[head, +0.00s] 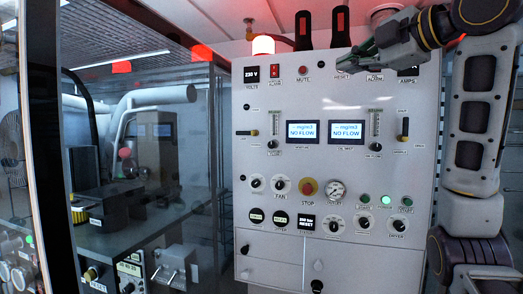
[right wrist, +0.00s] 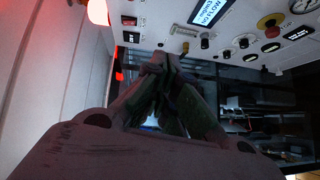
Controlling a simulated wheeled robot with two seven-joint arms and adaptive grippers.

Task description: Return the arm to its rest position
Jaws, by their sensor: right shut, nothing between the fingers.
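My right gripper (head: 364,52) is at the upper right of the head view, in front of the top of the white control panel (head: 340,232), and covers part of its top labels. Its arm comes in along the right edge and bends over the panel's right side. In the right wrist view the gripper (right wrist: 172,62) has its fingers closed together with nothing between them. I cannot tell whether the fingertips touch the panel. My left gripper is not in view.
The panel carries knobs, gauges, a red stop button (head: 308,188) and two NO FLOW displays (head: 303,131). A glass enclosure with pipes (head: 165,96) is at left.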

